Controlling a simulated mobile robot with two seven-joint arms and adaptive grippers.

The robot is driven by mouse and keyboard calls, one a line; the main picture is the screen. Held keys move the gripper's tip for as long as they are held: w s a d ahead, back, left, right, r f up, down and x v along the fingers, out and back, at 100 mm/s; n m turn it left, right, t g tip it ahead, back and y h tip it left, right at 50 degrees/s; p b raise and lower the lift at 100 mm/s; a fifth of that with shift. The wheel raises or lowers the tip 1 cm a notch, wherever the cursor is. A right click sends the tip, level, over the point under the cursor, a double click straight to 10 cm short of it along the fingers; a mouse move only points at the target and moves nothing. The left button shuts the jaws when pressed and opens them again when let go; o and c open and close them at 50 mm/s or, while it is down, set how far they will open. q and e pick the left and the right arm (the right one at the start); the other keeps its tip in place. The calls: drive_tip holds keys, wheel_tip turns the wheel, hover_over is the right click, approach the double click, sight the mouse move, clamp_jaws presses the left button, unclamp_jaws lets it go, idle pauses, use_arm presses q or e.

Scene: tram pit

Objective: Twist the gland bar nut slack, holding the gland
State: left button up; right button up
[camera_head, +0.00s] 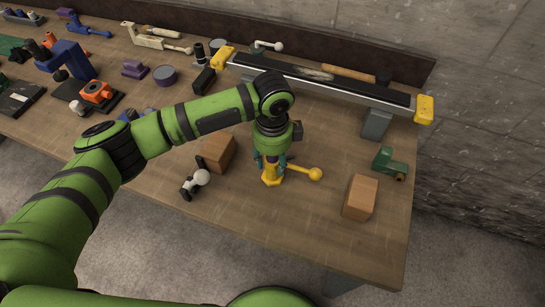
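A yellow fitting with a six-sided foot (271,179) stands on the bench near its front edge; it looks like the gland with its bar nut. A yellow bar sticks out from it to the right and ends in a round ball (315,174). My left gripper (271,163) points down over the fitting, with its teal fingers on either side of the upper part. I cannot tell whether the fingers press on it. The gripper hides the top of the fitting. My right gripper is not in view.
Wooden blocks stand left (217,153) and right (360,197) of the fitting. A black-and-white part (195,183) lies to its left, a green fitting (389,164) at the right. A long rail with yellow ends (330,83) crosses behind. Several parts crowd the bench's left.

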use_arm(q)
drive_tip(key=o, duration=0.3)
drive_tip(key=shift+o, duration=0.2)
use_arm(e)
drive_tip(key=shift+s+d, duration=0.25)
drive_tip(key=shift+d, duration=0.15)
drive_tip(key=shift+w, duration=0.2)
use_arm(q)
drive_tip(key=shift+r, duration=0.3)
wheel_tip(320, 180, up, 5)
drive_tip(key=shift+r+b, duration=0.2)
drive_tip(key=shift+b, duration=0.8)
drive_tip(key=shift+r, duration=0.55)
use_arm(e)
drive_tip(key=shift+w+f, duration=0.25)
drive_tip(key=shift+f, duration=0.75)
use_arm(q)
drive_tip(key=shift+o, duration=0.4)
